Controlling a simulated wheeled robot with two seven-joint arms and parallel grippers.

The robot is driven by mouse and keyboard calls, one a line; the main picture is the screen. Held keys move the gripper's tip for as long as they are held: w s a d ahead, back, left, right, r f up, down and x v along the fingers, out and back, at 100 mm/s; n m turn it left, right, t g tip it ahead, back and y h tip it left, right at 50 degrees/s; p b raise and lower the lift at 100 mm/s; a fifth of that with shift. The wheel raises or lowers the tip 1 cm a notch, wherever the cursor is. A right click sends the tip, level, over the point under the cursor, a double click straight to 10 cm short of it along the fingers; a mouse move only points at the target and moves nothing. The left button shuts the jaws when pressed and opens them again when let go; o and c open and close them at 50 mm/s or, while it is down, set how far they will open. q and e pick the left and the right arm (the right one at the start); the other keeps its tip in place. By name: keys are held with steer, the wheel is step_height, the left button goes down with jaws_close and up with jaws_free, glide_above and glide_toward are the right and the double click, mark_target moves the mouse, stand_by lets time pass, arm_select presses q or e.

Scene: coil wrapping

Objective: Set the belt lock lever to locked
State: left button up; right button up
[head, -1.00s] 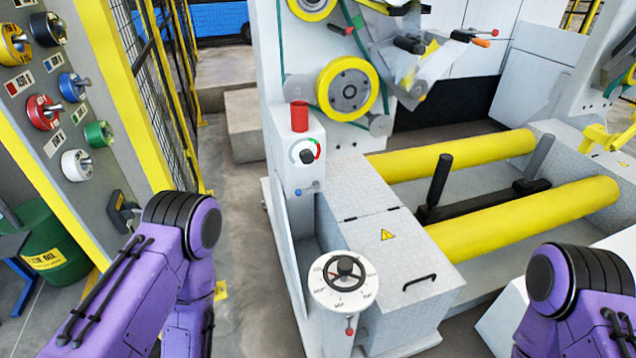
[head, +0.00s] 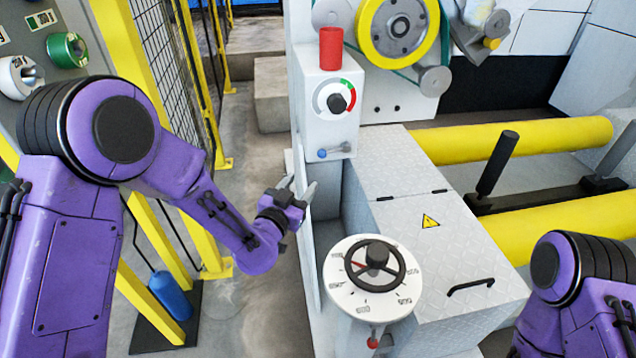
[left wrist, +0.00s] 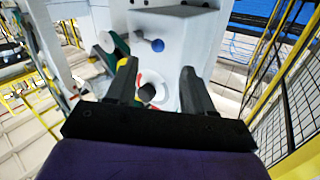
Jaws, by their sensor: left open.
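A small lever with a blue ball tip (head: 323,153) sits low on the front of the white control box (head: 312,118), its ball to the left. It also shows in the left wrist view (left wrist: 157,45), beyond my fingertips. A second small lever with a red tip (head: 373,342) hangs under the round dial. Which one is the belt lock lever I cannot tell; I see no label. My left gripper (head: 298,187) is open and empty, below and left of the blue-tipped lever, apart from it. In the left wrist view its fingers (left wrist: 158,68) stand spread. My right gripper is out of view.
Above the blue-tipped lever are a black knob (head: 337,103) with a red-green scale and a red cylinder (head: 331,48). A dial with a black handwheel (head: 376,258) stands nearer.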

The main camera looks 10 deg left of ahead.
mark_target(320, 157)
arm_select(q)
steer(key=w, duration=0.3)
steer(key=w+d, duration=0.1)
steer(key=w, duration=0.3)
steer(key=w+d+r, duration=0.1)
steer(key=w, duration=0.2)
steer(key=shift+w+d, duration=0.15)
steer(key=shift+w, duration=0.2)
steer(key=shift+c, duration=0.3)
steer(key=shift+f, duration=0.1)
jaws_close()
